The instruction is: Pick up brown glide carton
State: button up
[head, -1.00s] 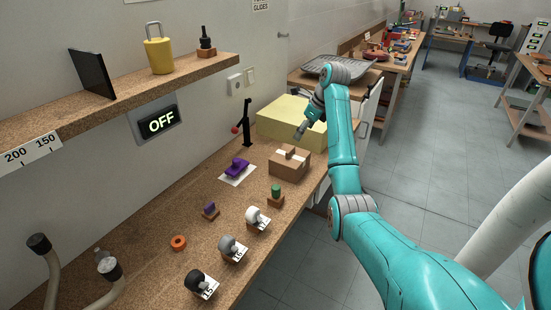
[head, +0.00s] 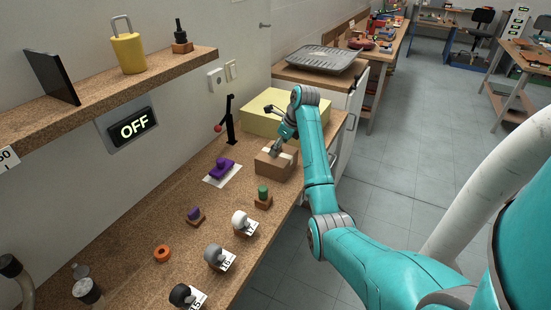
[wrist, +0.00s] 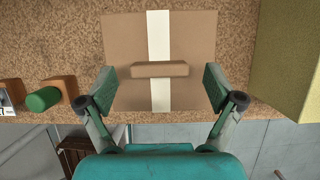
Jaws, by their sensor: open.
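The brown carton (head: 275,166) with a pale tape strip sits on the workbench, in front of the yellow block. In the wrist view the carton (wrist: 190,38) fills the upper middle, and a raised brown bar (wrist: 160,69) crosses its tape. My gripper (wrist: 160,85) is open, with one finger toward each side of the bar and over the carton's near left and right edges. In the head view my gripper (head: 277,150) is at the carton's top and hides part of it. I cannot tell whether the fingers touch anything.
A pale yellow block (head: 262,112) stands behind the carton. A green cylinder on a wooden base (head: 263,198), a purple piece on a white sheet (head: 222,168) and a red-knobbed lever (head: 230,122) stand nearby. The workbench's edge runs close on the right.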

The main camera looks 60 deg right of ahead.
jog(key=shift+w+f, duration=0.2)
jog(key=shift+f, duration=0.3)
grip_shut()
jog(key=shift+r, duration=0.15)
